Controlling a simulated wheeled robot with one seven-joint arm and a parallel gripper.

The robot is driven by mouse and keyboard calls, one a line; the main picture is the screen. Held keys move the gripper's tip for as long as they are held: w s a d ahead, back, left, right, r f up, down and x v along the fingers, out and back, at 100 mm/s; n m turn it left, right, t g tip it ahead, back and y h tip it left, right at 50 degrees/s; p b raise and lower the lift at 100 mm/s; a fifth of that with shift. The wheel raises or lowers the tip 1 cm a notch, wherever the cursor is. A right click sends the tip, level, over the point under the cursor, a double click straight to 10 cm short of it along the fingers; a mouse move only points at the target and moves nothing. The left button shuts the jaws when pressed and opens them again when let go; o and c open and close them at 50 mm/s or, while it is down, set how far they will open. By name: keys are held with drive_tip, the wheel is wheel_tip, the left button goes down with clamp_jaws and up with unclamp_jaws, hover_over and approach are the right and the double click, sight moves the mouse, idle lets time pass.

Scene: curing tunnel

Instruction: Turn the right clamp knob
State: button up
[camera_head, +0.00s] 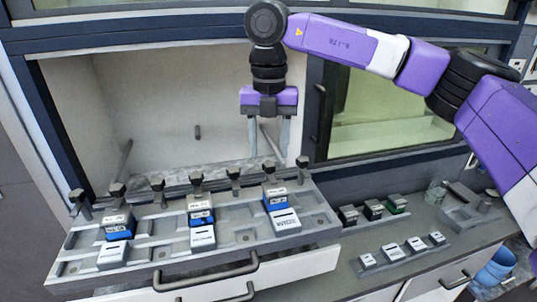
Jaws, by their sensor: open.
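A row of dark clamp knobs on short posts runs along the back of the grey fixture tray (240,240). The rightmost clamp knob (302,162) stands near the tray's back right corner. The rightmost knob is to the right of the fingers. No knob is visibly gripped.
Other blue modules (201,210) and white-topped blocks (203,237) sit in the tray, above an open drawer (300,273). On the right counter are small dark modules (372,209), white-topped blocks (393,251) and a glass jar (436,191). An open cabinet bay (170,110) lies behind.

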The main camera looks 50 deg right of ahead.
sight(269, 164)
drive_tip(key=shift+f+p, duration=0.35)
drive_tip(key=shift+f, duration=1.4)
clamp_jaws()
